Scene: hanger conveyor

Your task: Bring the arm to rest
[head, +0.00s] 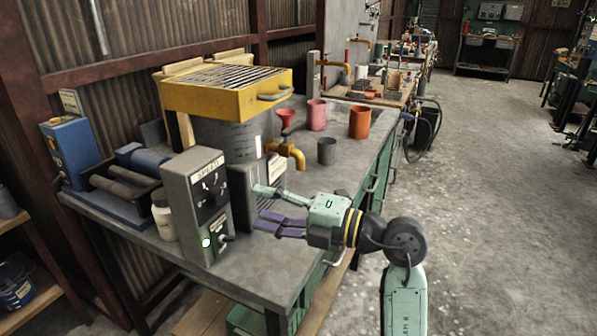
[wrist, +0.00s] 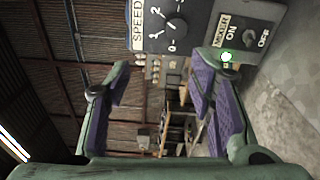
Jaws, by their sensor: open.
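My gripper (head: 263,207) is open and empty, held above the front part of the workbench (head: 300,262). Its fingers point left toward the grey control box (head: 193,215), just right of the box's face, with a gap that I cannot judge exactly. In the wrist view my gripper (wrist: 155,80) shows two spread fingers with purple pads and nothing between them. The control box (wrist: 178,42) is at the top there, with a SPEED dial and a MIXER ON/OFF switch.
A yellow-topped hopper (head: 225,95) with a brass tap (head: 288,152) stands behind my gripper. A grey cup (head: 327,151), pink cup (head: 317,114) and orange cup (head: 359,122) stand farther back. A white bottle (head: 163,215) is beside the box. The floor at right is open.

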